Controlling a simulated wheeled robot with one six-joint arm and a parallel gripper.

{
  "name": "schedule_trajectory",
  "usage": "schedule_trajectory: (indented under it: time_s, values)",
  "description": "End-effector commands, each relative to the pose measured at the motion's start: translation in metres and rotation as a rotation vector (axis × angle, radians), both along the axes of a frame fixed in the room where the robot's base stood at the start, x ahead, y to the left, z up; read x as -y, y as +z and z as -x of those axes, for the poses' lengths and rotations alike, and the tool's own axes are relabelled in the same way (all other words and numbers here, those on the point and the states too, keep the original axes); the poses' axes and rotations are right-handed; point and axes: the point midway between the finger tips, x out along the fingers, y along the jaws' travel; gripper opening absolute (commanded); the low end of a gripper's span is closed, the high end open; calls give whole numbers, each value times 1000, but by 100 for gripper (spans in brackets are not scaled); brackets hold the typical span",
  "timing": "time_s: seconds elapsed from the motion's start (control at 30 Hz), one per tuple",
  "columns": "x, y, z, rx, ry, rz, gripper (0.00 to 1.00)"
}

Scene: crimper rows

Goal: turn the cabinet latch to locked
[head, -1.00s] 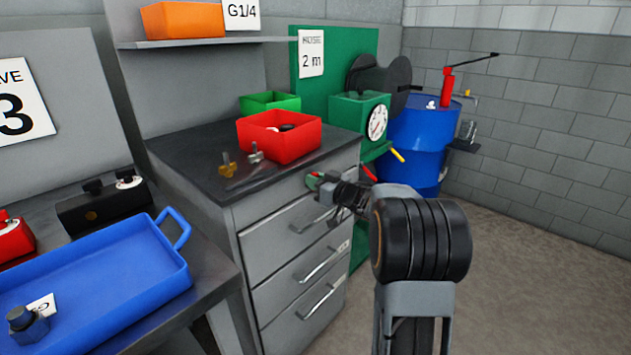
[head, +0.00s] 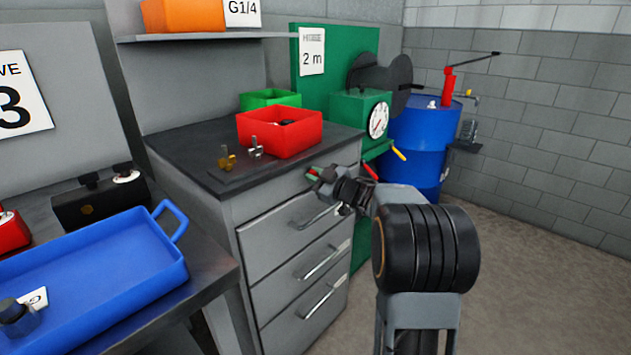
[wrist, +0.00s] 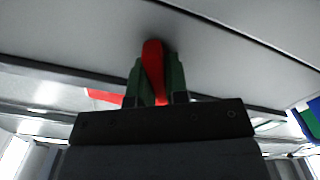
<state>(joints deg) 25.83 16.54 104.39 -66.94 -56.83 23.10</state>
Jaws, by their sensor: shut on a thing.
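The cabinet latch shows in the wrist view as a red lever (wrist: 153,60) against the grey cabinet front. It stands nearly upright in the picture, leaning slightly. My gripper (wrist: 155,78) has its two green fingers on either side of the lever, shut on it. In the head view my gripper (head: 314,174) is at the upper front of the grey drawer cabinet (head: 285,235), just below the worktop edge. The latch is mostly hidden there by the fingers and wrist. A flat red patch (wrist: 104,96) lies left of the fingers in the wrist view.
On the worktop are a red bin (head: 279,135), a green bin (head: 268,99) and small brass and silver fittings (head: 227,160). A blue tray (head: 95,265) is on the bench at left. A blue drum (head: 417,140) stands behind; open floor lies right.

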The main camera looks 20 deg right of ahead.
Motion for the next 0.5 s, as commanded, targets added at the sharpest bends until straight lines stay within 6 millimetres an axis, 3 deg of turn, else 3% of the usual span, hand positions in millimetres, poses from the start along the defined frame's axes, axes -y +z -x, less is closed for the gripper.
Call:
schedule_trajectory:
  time_s: [0.5]
  values:
    - [-2,-6,1,205,-2,449,0]
